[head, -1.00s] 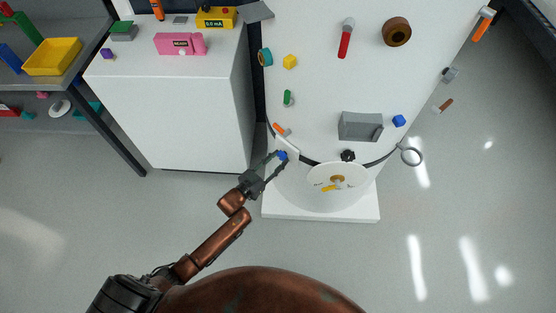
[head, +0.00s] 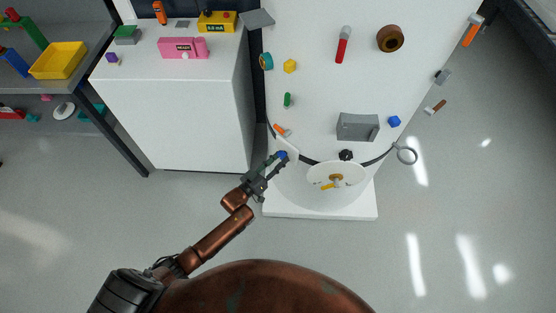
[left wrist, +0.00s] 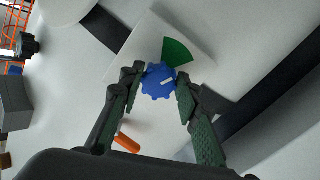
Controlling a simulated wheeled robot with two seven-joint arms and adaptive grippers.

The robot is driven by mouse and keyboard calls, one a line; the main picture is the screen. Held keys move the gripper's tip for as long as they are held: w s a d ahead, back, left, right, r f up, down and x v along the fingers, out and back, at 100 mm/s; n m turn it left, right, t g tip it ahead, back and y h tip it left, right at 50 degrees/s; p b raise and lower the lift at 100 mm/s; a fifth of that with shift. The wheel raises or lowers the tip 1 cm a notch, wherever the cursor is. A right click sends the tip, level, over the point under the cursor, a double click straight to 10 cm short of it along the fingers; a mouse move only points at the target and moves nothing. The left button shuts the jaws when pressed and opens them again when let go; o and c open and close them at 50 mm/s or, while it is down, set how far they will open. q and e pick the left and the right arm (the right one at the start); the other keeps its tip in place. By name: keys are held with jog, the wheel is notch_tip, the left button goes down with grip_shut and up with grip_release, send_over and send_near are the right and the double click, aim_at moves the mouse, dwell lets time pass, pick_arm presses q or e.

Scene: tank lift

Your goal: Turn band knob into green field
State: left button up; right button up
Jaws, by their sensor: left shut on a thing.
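The band knob (left wrist: 158,82) is blue and scalloped with a white pointer line, on a pale plate (left wrist: 185,38). In the left wrist view the green field (left wrist: 177,52) is a wedge at the knob's upper right. The white line points right and slightly up, below the wedge and outside it. My left gripper (left wrist: 157,88) is shut on the knob, one finger on each side. In the head view the left gripper (head: 274,163) reaches the blue knob (head: 282,155) at the left of the white tank. My right gripper is not in view.
An orange handle (head: 281,130) lies close to the knob. Open floor lies in front.

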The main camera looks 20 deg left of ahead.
pick_arm(q)
jog(key=shift+r+n, duration=0.1)
jog(key=shift+n, duration=0.7)
jog(key=shift+n+p, duration=0.5)
jog(key=shift+n, duration=0.9)
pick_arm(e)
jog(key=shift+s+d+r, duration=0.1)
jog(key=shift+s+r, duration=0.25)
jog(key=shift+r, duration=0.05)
pick_arm(q)
jog(key=o, duration=1.2)
jog(key=shift+c, duration=0.2)
jog(key=shift+s, duration=0.15)
